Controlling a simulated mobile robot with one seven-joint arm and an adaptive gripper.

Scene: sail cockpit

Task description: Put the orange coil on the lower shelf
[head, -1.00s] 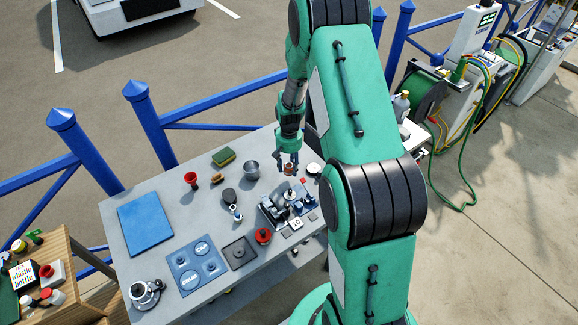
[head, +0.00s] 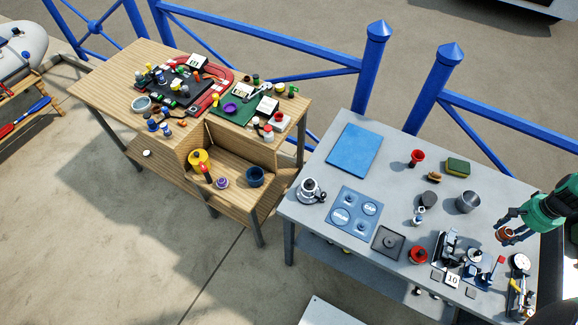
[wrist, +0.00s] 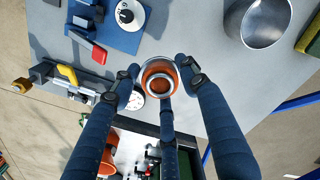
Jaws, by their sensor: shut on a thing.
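My gripper (head: 507,226) is at the right edge of the head view, above the right part of the grey table (head: 310,205). Its dark fingers are shut around the orange coil (head: 506,235), a small copper-orange ring. In the wrist view the coil (wrist: 160,78) sits between the fingertips with its round opening facing the camera. I cannot tell its exact height above the tabletop. A grey lower shelf (head: 350,259) shows partly under the grey table. The wooden table also has a lower level (head: 233,197), holding a yellow item and a blue cup.
A grey metal cup (head: 468,202) and a green-yellow sponge (head: 458,167) stand near my gripper. A blue device (head: 480,268) and a dial gauge (head: 520,262) are close by. The blue mat (head: 354,150) is bare. Blue railings (head: 270,45) run behind the tables.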

